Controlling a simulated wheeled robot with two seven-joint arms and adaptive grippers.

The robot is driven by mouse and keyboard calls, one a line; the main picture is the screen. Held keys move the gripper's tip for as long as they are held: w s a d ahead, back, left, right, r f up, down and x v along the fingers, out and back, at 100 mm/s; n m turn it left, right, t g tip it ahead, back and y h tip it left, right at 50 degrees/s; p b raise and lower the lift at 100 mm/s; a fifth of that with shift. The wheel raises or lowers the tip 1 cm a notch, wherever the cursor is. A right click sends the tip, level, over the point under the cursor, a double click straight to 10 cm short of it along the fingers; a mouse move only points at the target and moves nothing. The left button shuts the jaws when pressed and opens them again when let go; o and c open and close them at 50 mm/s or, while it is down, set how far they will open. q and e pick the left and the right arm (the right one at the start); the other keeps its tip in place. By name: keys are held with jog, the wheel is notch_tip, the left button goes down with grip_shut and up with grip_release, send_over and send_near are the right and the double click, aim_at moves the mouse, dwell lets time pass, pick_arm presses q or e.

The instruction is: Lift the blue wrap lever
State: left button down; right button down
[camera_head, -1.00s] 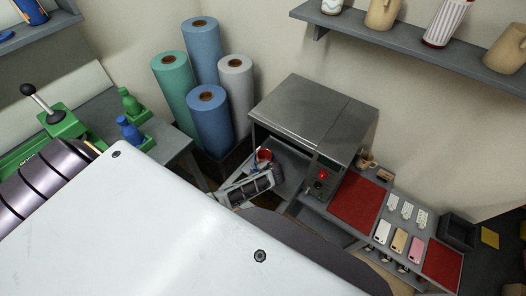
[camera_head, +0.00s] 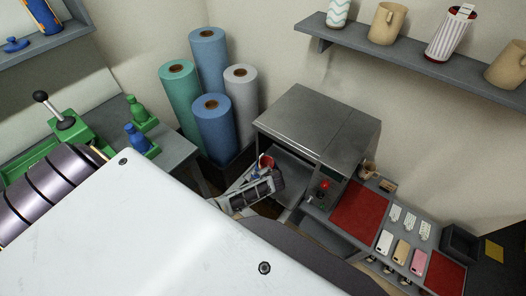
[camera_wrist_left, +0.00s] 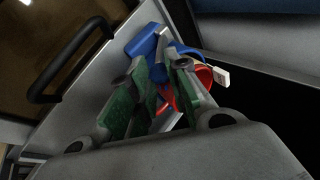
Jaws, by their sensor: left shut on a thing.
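The blue wrap lever (camera_wrist_left: 149,40) shows in the left wrist view as a blue piece beyond and between my green-padded fingers. My left gripper (camera_wrist_left: 158,80) is shut on it; the fingers hide part of it. A red round piece (camera_wrist_left: 205,76) with a white tab sits just right of the fingers. The lever is too small to make out there. My right gripper is not in view.
Blue, green and white rolls (camera_head: 240,98) stand left of the machine. A red mat (camera_head: 362,210) and several phone cases (camera_head: 402,251) lie to its right. A shelf (camera_head: 420,62) with mugs is above. A black handle (camera_wrist_left: 70,60) is close left of the fingers.

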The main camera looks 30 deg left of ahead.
pick_arm(q)
jog(key=c, duration=1.6)
grip_release()
jog(key=shift+d+r, duration=0.15)
jog(key=shift+r, duration=0.05)
jog(key=v, duration=1.1)
jog(key=shift+s+r, duration=0.15)
jog(key=shift+r, duration=0.1)
jog(key=shift+d, duration=0.1)
